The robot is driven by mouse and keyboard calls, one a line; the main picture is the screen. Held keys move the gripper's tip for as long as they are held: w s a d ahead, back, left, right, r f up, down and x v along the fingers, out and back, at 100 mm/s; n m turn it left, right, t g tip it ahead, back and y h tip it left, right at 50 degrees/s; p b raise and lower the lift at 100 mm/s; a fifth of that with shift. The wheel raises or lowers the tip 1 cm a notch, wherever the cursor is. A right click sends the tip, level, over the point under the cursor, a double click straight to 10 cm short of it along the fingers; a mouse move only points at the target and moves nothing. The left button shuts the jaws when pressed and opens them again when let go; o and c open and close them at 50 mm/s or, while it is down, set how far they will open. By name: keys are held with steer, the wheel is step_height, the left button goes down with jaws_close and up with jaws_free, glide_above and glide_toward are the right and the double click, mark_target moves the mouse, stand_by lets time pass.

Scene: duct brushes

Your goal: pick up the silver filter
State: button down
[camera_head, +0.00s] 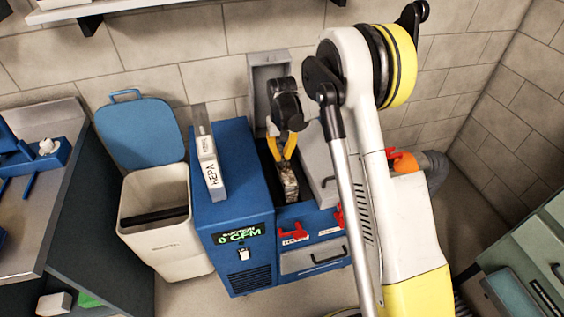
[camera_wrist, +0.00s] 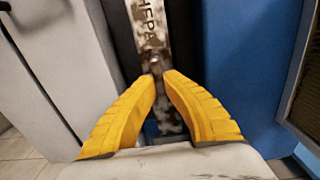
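A grimy, mottled silver-brown filter (camera_head: 289,183) stands in the open slot of the blue machine, below my gripper (camera_head: 283,158) in the head view. In the wrist view the filter (camera_wrist: 155,38) shows a HEPA label and a small tab at the fingertips. My gripper's yellow fingers (camera_wrist: 160,79) come close together at this tab, with a narrow gap between the tips. Whether they press on the tab cannot be told. A second, clean pale filter (camera_head: 209,167) marked HEPA stands upright on the machine's blue top, left of my gripper.
The blue machine (camera_head: 236,282) displays 0 CFM. A grey lid (camera_head: 270,80) stands open behind the slot. Red latches (camera_head: 294,231) are at its front. An open cream bin (camera_head: 163,240) with a blue lid is to the left. A grey workbench (camera_head: 45,210) lies beyond it.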

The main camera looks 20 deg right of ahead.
step_height(320, 180, up, 44)
steer(key=p, duration=2.1)
steer(key=shift+f, duration=0.35)
